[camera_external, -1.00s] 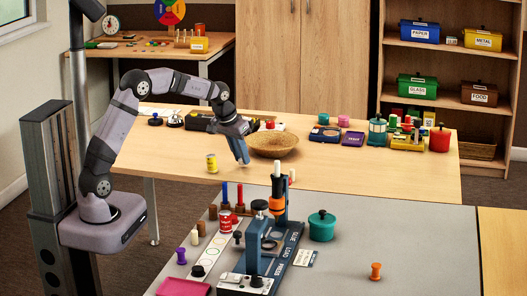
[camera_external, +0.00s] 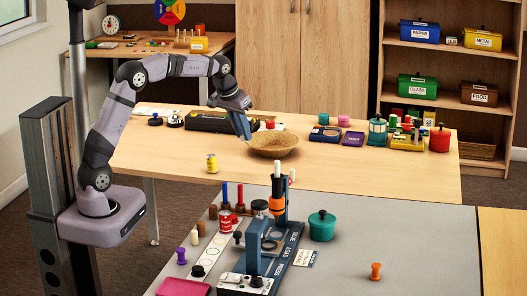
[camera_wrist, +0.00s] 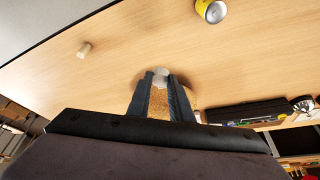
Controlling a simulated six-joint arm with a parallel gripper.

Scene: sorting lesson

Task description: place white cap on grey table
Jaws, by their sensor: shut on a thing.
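The white cap (camera_wrist: 161,74) is between the tips of my gripper (camera_wrist: 163,83) in the wrist view, with its pale end showing past them. In the external view my gripper (camera_external: 246,136) is shut and held above the wooden table, at the left rim of the woven bowl (camera_external: 272,152). The cap is too small to make out clearly there. The grey table (camera_external: 425,235) is in front of the wooden one, toward the camera. Its surface also shows at the upper left of the wrist view (camera_wrist: 35,22).
The grey table holds a blue press (camera_external: 255,245), a teal pot (camera_external: 321,226) and an orange peg (camera_external: 376,271). Its right part is mostly clear.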

